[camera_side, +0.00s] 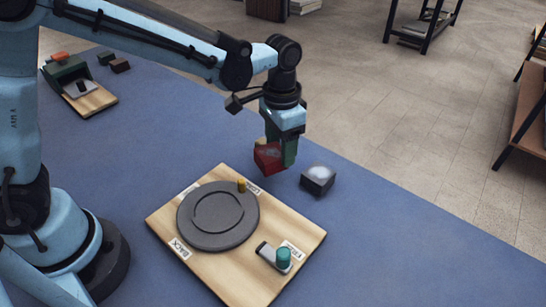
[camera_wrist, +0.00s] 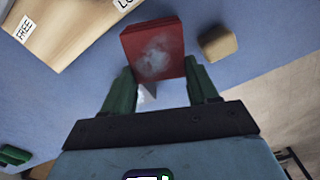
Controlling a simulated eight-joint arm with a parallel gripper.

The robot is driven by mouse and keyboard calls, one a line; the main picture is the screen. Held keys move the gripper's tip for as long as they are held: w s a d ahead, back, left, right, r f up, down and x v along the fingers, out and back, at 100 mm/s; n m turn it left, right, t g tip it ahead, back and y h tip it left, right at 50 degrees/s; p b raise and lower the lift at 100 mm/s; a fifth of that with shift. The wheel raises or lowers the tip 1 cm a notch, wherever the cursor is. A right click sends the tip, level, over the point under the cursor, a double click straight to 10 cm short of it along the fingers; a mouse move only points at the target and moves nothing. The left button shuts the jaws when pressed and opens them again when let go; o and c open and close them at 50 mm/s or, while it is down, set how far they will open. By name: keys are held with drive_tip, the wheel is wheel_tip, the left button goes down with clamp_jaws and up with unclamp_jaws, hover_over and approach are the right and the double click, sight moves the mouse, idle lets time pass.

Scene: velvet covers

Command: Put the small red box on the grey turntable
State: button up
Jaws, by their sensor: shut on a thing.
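The small red box (camera_side: 268,158) is held between the green fingers of my gripper (camera_side: 282,148), which is shut on it. In the wrist view the red box (camera_wrist: 153,50) has a pale smudge on its face, and the green fingertips of my gripper (camera_wrist: 163,86) are at its sides. The grey turntable (camera_side: 204,233) is a round disc on a wooden board, to the lower left of the box in the side view. A yellow peg (camera_side: 241,185) stands at its rim. The turntable is not visible in the wrist view.
The wooden board (camera_side: 165,222) bears labels and a slider with a teal knob (camera_side: 283,257). A dark box with a pale top (camera_side: 318,179) sits to the right of my gripper. A tan block (camera_wrist: 217,43) shows in the wrist view. Another device (camera_side: 84,88) stands far left.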

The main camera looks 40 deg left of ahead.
drive_tip(key=shift+w+a+f, duration=0.25)
drive_tip(key=shift+w+f, duration=0.05)
drive_tip(key=shift+f, duration=1.9)
drive_tip(key=shift+f, duration=0.1)
drive_tip(key=o, duration=0.9)
drive_tip(key=shift+c, duration=0.2)
